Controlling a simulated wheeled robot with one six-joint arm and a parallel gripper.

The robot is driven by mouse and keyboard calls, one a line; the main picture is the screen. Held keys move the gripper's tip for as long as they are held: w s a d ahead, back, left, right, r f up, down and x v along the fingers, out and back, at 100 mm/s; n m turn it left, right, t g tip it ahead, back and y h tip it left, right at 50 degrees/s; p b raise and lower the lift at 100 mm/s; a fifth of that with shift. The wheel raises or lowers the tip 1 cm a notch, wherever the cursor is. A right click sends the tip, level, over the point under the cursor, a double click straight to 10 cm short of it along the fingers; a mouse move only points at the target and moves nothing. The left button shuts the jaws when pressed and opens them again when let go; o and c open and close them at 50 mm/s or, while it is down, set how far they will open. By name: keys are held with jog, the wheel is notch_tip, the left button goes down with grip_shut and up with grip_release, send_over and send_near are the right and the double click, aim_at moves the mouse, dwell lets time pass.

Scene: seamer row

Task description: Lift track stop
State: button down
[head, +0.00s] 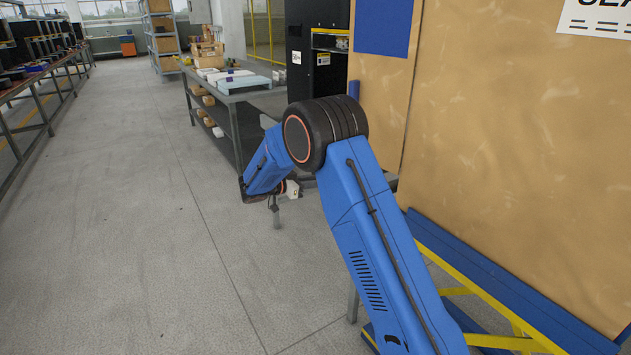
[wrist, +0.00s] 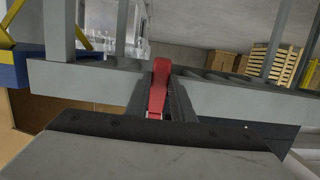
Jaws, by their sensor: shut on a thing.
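The track stop is a red lever (wrist: 158,86) in the middle of the wrist view, standing between my gripper's dark fingers. My gripper (wrist: 160,108) is shut on it, with one finger against each side. The grey track rail (wrist: 75,80) runs across behind the fingers, with rollers visible on its right part. The lower end of the stop is hidden by my gripper's body. In the head view my blue arm reaches down over the track's end, and the stop and fingertips cannot be made out clearly.
A tan panel (head: 530,150) with blue and yellow framing stands close on the right. A grey workbench (head: 240,97) with boxes and parts stands beyond my arm. The floor (head: 120,210) to the left is clear. Pallets (wrist: 288,67) and cartons show behind the track.

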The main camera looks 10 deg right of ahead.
dwell(0.5)
jog(key=c, duration=1.5)
grip_release()
jog(key=shift+d+f, duration=0.1)
jog(key=v, duration=1.7)
jog(key=shift+a+f, duration=0.25)
jog(key=shift+f, duration=0.05)
jog(key=shift+s, duration=0.1)
